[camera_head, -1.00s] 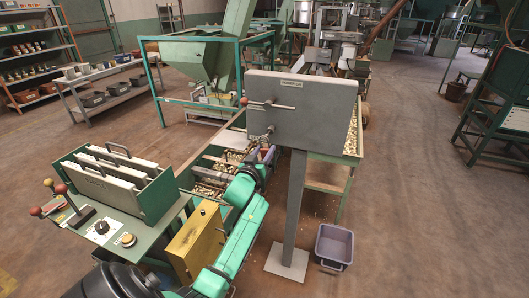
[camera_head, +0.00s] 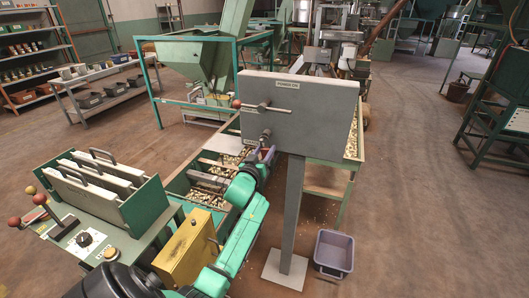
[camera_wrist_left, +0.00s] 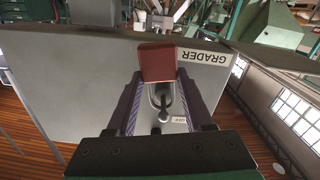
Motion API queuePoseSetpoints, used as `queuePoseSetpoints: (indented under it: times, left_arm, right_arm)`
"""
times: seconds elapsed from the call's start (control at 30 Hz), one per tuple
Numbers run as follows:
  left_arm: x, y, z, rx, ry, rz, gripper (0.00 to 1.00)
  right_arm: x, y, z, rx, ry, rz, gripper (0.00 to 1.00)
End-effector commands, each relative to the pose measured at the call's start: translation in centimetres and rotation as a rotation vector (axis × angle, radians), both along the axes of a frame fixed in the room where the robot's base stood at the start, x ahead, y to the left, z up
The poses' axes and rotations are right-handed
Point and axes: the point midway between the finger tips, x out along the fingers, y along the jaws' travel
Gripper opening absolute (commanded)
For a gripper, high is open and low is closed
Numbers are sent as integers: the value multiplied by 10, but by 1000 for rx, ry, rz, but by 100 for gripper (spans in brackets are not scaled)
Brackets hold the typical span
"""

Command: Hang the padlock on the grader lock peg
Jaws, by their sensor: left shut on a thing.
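The grey grader panel (camera_head: 320,112) stands on a post (camera_head: 294,210). It fills much of the left wrist view (camera_wrist_left: 70,85), with a GRADER label (camera_wrist_left: 202,57). My left gripper (camera_head: 266,152) is close to the panel's face, below its lever. In the left wrist view my left gripper (camera_wrist_left: 160,98) is shut on the padlock, which has a red-brown body (camera_wrist_left: 157,63) and a grey shackle (camera_wrist_left: 161,94). A short dark peg-like part (camera_head: 265,134) sticks out just above the gripper in the head view. I cannot tell whether the shackle is around the peg.
A red-knobbed lever (camera_head: 270,107) crosses the panel above the gripper. A green control table (camera_head: 100,215) and yellow box (camera_head: 185,248) stand at left. Nut trays (camera_head: 205,180) lie behind my arm.

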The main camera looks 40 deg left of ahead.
Motion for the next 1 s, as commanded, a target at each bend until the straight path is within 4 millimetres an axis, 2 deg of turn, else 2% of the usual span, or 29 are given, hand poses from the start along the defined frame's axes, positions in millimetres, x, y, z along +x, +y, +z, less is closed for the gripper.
queuePoseSetpoints:
  times: [0.43, 0.47, 0.53, 0.57, 0.87, 1.0]
  left_arm:
    - [0, -1, 0, 0, 1, -1, 0]
    - [0, -1, 0, 0, 1, -1, 55]
    - [0, -1, 0, 0, 1, -1, 82]
    - [0, -1, 0, 0, 1, -1, 87]
    - [0, -1, -1, -1, 2, -1, 87]
    - [-7, -3, -2, -1, 2, -1, 87]
  right_arm:
    - [-1, -3, 0, -3, 1, 1, 45]
    - [-1, -3, 0, -3, 1, 1, 45]
    - [-1, -3, 0, -3, 1, 1, 45]
    - [-1, -3, 0, -3, 1, 1, 45]
    - [-1, -3, 0, -5, 2, 1, 45]
    - [-1, -3, 0, -5, 2, 1, 45]
